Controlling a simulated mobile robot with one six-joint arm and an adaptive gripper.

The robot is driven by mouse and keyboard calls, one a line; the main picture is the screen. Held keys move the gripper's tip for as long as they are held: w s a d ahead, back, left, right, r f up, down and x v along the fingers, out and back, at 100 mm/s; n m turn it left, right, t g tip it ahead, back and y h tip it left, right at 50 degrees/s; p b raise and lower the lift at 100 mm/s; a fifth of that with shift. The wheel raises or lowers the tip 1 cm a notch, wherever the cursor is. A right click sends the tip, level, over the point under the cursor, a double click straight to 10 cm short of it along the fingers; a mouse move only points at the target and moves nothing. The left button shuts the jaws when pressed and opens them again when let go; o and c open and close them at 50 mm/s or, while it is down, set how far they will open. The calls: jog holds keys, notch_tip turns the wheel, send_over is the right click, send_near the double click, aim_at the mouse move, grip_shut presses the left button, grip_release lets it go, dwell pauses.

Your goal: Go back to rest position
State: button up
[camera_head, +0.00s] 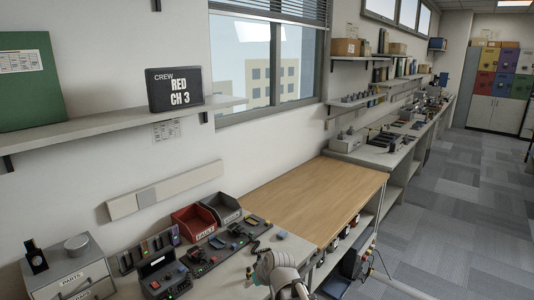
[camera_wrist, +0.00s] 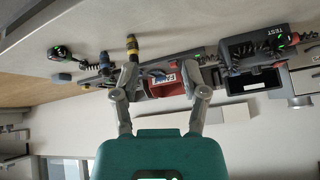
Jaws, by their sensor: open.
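My gripper (camera_wrist: 160,84) shows in the wrist view with its two grey fingers spread apart. It is open, and nothing shows held between the fingers. The view is upside down, and the bench with its equipment lies beyond the fingertips. A red bin (camera_wrist: 167,88) with a label shows in the gap between the fingers, some way behind them. In the head view a pale part of my arm (camera_head: 279,272) shows low in the middle, at the bench's front edge. My fingers cannot be made out there.
The bench holds the red bin (camera_head: 194,221), a grey bin (camera_head: 222,208), a dark rack of radio gear (camera_head: 230,243) and a drawer box (camera_head: 72,266). A bare wooden worktop (camera_head: 315,200) lies to the right. A shelf (camera_head: 110,123) carries a black sign (camera_head: 174,89).

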jog(key=s+d+f+m+g+h, duration=0.25)
jog(key=s+d, duration=0.25)
jog(key=d, duration=0.5)
jog(key=s+d+f+m+g+h, duration=0.1)
jog(key=s+d+m+g+h, duration=0.3)
jog(key=d, duration=0.7)
jog(key=s+f+t+y+b, duration=0.15)
jog(key=s+f+b, duration=0.25)
jog(key=f+b, duration=0.6)
notch_tip(320, 180, up, 14)
jog(key=p, duration=1.3)
jog(key=shift+w+f, duration=0.15)
jog(key=shift+f, duration=0.05)
jog(key=shift+d+n, duration=0.1)
jog(key=shift+n, duration=0.15)
